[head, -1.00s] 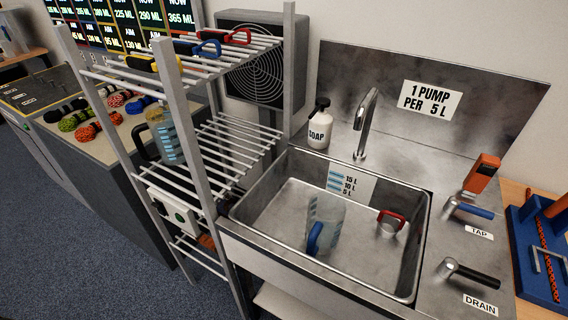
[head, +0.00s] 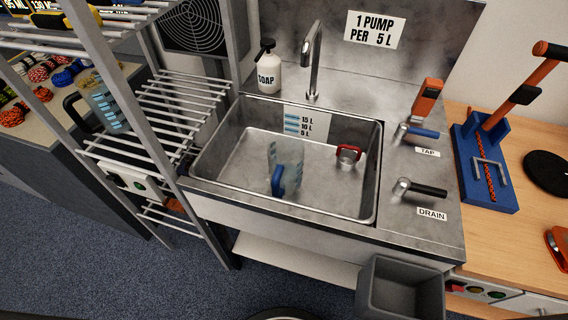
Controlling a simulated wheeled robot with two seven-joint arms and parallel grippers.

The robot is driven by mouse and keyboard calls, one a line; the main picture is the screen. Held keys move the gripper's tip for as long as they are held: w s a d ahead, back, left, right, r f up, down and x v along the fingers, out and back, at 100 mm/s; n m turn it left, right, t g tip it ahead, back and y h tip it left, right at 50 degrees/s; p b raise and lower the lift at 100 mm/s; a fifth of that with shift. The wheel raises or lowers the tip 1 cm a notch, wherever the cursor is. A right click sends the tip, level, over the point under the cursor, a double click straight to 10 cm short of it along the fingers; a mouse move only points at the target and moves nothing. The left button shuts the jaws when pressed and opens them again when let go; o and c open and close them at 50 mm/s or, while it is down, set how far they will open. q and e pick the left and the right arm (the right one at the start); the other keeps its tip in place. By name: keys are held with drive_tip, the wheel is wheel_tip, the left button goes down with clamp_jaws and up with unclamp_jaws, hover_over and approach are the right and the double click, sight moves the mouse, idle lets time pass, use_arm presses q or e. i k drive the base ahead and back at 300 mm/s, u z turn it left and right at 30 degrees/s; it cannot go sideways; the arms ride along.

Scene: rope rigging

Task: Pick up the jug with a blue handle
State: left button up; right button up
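The jug with a blue handle (head: 288,168) stands in the metal sink basin (head: 228,176), left of its middle. It is clear with light blue marks, and its blue handle (head: 277,181) faces the front. Another clear jug with a black handle (head: 104,106) stands on the rack at the left. Neither of my grippers shows in the head view.
A red-handled item (head: 347,154) lies in the basin right of the jug. The faucet (head: 313,60) and soap bottle (head: 268,70) stand behind the basin. The tap lever (head: 418,132) and drain lever (head: 420,189) are on the right. A wire rack (head: 180,108) borders the left; a grey bin (head: 400,290) is in front.

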sight(286, 150)
drive_tip(key=u, duration=0.5)
drive_tip(key=k, duration=1.7)
drive_tip(key=z, duration=0.75)
drive_tip(key=i, duration=1)
drive_tip(key=z, duration=0.05)
